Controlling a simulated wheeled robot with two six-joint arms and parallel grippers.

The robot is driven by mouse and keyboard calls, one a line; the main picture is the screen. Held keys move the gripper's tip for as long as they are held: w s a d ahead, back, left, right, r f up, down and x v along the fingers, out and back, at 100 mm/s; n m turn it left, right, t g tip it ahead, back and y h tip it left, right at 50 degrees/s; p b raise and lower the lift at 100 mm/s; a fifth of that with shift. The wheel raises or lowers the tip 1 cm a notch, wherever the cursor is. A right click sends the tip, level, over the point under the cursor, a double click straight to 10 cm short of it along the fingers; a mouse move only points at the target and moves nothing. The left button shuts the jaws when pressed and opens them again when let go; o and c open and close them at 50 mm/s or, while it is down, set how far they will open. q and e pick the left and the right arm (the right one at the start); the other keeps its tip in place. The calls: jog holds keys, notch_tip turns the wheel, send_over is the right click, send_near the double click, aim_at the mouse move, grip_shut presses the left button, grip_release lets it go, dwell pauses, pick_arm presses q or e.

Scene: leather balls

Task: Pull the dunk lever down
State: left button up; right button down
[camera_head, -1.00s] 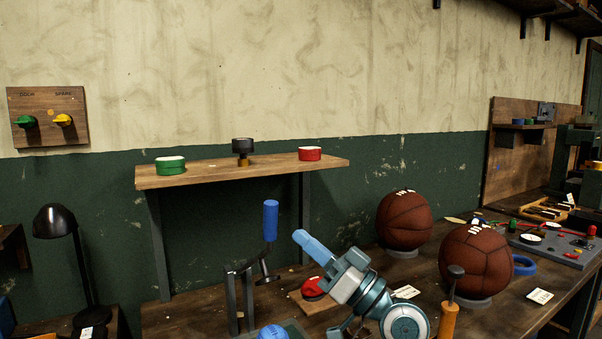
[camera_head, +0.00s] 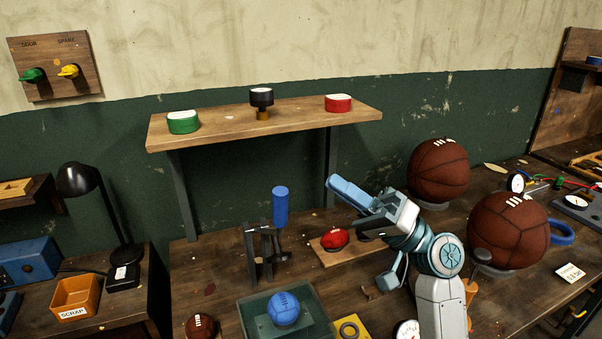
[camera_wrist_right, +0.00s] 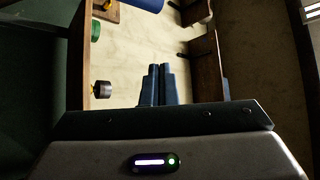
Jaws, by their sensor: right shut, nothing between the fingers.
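The dunk lever has a blue cylindrical handle (camera_head: 280,206) standing upright on a dark metal bracket (camera_head: 262,254) on the workbench. A blue ball (camera_head: 284,308) sits in a dark green tray (camera_head: 250,316) in front of it. My right gripper (camera_head: 334,182) is shut and empty, its blue fingers pointing up and left. It is to the right of the handle, with its tips a little higher in the picture, and apart from it. My left gripper is out of view.
A red button (camera_head: 334,239) on a wooden board lies beneath my right gripper. A wooden shelf (camera_head: 225,128) with green and red round blocks is behind. Two brown balls (camera_head: 508,230) stand to the right. An orange scrap bin (camera_head: 75,297) is at left.

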jog(key=r+p+x, duration=0.1)
jog(key=p+x, duration=0.4)
jog(key=x, duration=0.3)
jog(key=s+f, duration=0.2)
jog(key=s+f+p, duration=0.1)
jog(key=shift+a+f, duration=0.3)
jog(key=shift+f, duration=0.1)
jog(key=shift+d+f, duration=0.1)
